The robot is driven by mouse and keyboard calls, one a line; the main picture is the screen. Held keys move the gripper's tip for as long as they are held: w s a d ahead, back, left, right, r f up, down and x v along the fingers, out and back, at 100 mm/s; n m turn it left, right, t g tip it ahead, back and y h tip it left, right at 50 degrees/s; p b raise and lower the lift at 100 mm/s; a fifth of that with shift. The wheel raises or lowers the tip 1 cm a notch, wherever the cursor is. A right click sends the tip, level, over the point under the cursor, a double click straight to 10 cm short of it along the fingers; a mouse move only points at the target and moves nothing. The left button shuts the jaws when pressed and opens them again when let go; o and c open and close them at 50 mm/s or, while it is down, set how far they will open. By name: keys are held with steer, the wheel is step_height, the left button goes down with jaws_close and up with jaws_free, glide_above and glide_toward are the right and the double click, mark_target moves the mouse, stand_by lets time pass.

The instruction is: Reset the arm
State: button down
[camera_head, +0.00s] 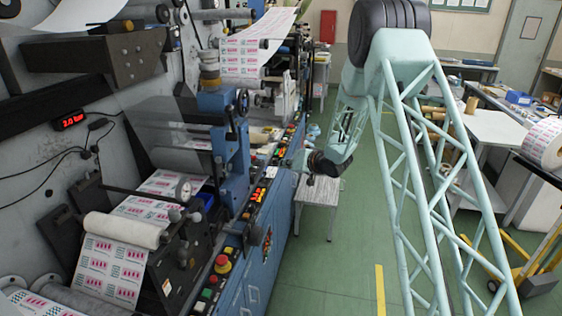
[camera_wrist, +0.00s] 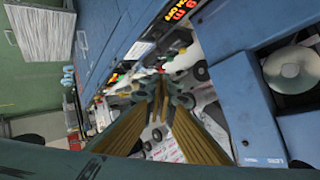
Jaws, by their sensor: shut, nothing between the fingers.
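My arm, pale green lattice with dark joints, rises at the right of the head view and bends down in the middle. Its end, my gripper (camera_head: 303,160), points left toward the blue front of the rewinder (camera_head: 262,235), beside the machine and above floor level. The gripper is small and partly dark there. In the wrist view, the brown-gold fingers of my gripper (camera_wrist: 160,88) converge at their tips, shut with nothing held. Blue machine panels and a printed web lie beyond them. I cannot tell how far the fingertips are from the machine.
A control panel with buttons and a red emergency stop (camera_head: 222,264) runs along the machine edge. A small grey slatted table (camera_head: 318,192) stands beneath my wrist. Green floor (camera_head: 345,260) is open in the aisle. A white worktable (camera_head: 495,130) and a label roll (camera_head: 545,143) are at right.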

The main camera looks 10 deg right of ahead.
steer(key=s+d+r+h, duration=0.2)
steer(key=s+d+r, duration=0.15)
steer(key=r, duration=0.45)
steer(key=s+d+r+h, duration=0.25)
steer(key=s+r, duration=0.25)
steer(key=r, duration=0.3)
steer(key=s+d+r+g+h+b, duration=0.1)
steer(key=s+d+r, duration=0.2)
steer(key=s+r, duration=0.5)
steer(key=s+d+r+g+h+b, duration=0.1)
steer(key=s+d+r, duration=0.25)
steer(key=s, duration=0.75)
steer(key=s+r+m+g, duration=0.1)
steer(key=s+r, duration=0.1)
steer(key=s, duration=1)
steer(key=s+r+g, duration=0.1)
steer(key=s+r, duration=0.1)
steer(key=s, duration=1)
steer(key=s+a+f+g, duration=0.1)
steer(key=s+a, duration=0.1)
steer(key=s, duration=1.1)
steer(key=s+a+f+n+g+b, duration=0.1)
steer(key=s+a+f, duration=0.1)
steer(key=s, duration=1.1)
steer(key=shift+s+a+f+g+y+b, duration=0.15)
steer(key=shift+a+f+g+y+b, duration=0.15)
steer(key=shift+a+g+y, duration=0.1)
steer(key=shift+a, duration=0.1)
